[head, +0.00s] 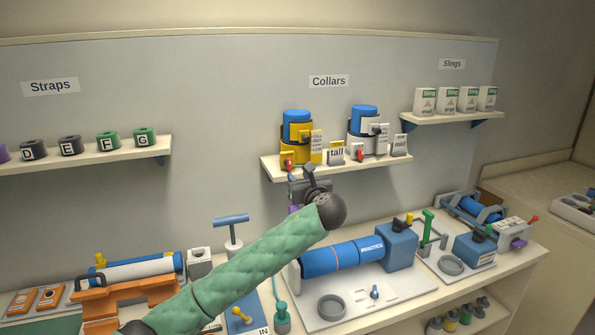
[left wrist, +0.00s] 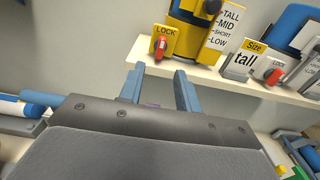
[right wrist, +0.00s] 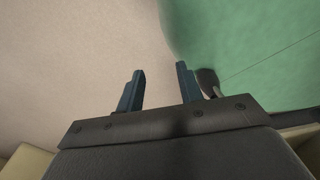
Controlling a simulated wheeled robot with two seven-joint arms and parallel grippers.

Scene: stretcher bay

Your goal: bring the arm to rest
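My left arm, in a green quilted sleeve with a dark rounded joint, reaches up from the lower left in the head view. My left gripper (head: 310,178) is just beyond that joint, near the front edge of the collar shelf. In the left wrist view its two blue-grey fingers (left wrist: 158,78) stand apart with nothing between them, below the shelf. My right gripper shows only in the right wrist view; its fingers (right wrist: 158,82) are apart and empty, before a pale surface and a green one.
The collar shelf (head: 284,172) carries yellow and white collar units. The bench below holds a grey board (head: 400,292) with a blue cylinder (head: 345,257), and a blue-topped T-handle (head: 232,221). The strap shelf (head: 100,159) is at left, the sling shelf (head: 440,120) at right.

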